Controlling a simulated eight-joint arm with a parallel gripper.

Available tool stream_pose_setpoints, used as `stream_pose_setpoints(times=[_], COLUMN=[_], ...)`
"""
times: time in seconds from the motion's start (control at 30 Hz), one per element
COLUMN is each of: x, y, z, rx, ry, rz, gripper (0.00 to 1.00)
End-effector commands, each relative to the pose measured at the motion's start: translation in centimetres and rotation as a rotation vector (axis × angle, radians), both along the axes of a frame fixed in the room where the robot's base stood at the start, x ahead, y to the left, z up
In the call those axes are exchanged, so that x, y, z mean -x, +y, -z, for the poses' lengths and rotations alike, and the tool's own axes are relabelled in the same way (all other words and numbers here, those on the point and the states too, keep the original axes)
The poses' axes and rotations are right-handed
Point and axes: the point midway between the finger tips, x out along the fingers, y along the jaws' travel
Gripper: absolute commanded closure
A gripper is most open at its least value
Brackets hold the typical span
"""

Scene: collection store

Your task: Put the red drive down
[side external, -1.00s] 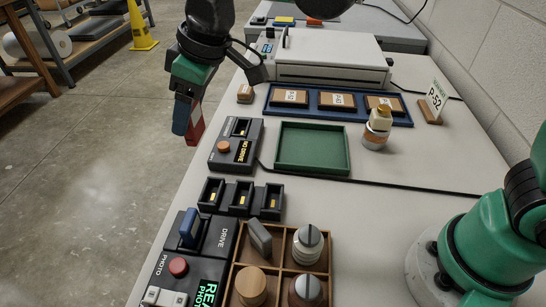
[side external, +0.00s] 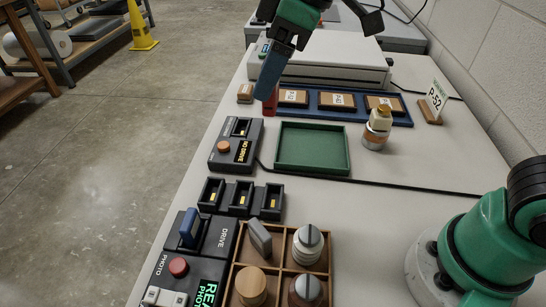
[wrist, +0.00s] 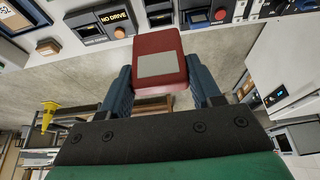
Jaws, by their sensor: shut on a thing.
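The red drive, a red block with a pale grey label, is held between my gripper's blue fingers in the wrist view (wrist: 161,48). In the side view only a small part of the drive (side external: 270,108) shows beside the finger. My gripper (side external: 268,92) is shut on it, near the far end of the NO DRIVE reader (side external: 222,152). In the side view I cannot tell how far the drive is above the table. The reader's slot looks empty. The green tray (side external: 312,171) is empty, to the right of the reader.
Three black docks (side external: 241,198) stand nearer the camera. A station with a blue drive (side external: 189,228) and a divided wooden box (side external: 276,228) are in front. A blue tray (side external: 357,117) of labelled boxes, a jar (side external: 376,132) and a P-52 sign (side external: 437,100) stand behind.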

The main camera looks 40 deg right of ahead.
Motion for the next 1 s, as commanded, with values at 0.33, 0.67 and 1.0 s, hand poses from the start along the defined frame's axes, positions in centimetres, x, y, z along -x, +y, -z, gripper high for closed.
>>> stream_pose_setpoints(times=[0.33, 0.67, 1.0], x=[0.2, 0.1, 0.1], y=[-0.1, -0.1, -0.1], z=[6.9, 13.4, 16.3], rx=[0.0, 0.0, 0.0], ry=[0.0, 0.0, 0.0], rz=[-0.001, -0.001, -0.001], gripper=[0.96, 0.96, 0.96])
